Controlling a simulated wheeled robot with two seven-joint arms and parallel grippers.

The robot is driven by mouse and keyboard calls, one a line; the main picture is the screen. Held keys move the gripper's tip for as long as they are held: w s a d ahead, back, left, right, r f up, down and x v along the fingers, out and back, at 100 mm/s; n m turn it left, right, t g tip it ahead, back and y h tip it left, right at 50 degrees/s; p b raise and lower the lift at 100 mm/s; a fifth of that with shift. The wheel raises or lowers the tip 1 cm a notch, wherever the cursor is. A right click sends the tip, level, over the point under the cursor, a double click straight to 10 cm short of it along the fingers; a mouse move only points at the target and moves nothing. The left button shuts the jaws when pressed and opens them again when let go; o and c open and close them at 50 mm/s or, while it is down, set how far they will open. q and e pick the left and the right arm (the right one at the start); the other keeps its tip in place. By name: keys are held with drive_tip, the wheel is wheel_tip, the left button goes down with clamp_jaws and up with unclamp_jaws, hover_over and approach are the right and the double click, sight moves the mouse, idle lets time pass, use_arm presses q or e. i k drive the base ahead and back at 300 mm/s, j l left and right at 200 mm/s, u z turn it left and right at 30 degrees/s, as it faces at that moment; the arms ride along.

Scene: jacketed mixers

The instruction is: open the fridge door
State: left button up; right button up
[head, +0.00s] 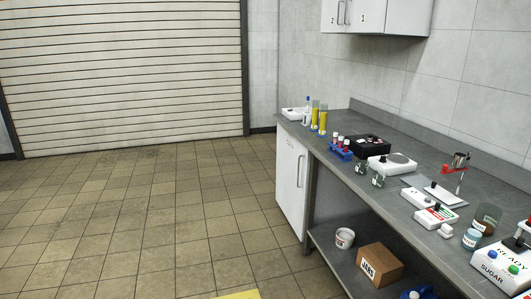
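A white door (291,185) with an upright handle (298,171) is set under the far end of the grey counter. It looks shut, and it is the only thing in view that could be the fridge door. I cannot tell for sure that it is a fridge. Neither of my grippers is in view.
The counter (334,167) carries yellow cylinders (323,121), a tube rack (340,149), a black box (369,146) and white devices. A box (380,267) and a white tub (344,238) stand on the lower shelf. The tiled floor (170,215) left of the door is clear.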

sight(293, 158)
drive_tip(key=i, duration=1.45)
drive_tip(key=i+z, duration=0.2)
drive_tip(key=i, duration=0.3)
drive_tip(key=i+j+z, duration=0.15)
drive_tip(key=i, duration=0.3)
drive_tip(key=i+j+z, duration=0.2)
drive_tip(key=i, duration=0.25)
drive_tip(key=i+j+z, duration=0.2)
drive_tip(key=i, duration=0.3)
drive_tip(key=j, duration=0.1)
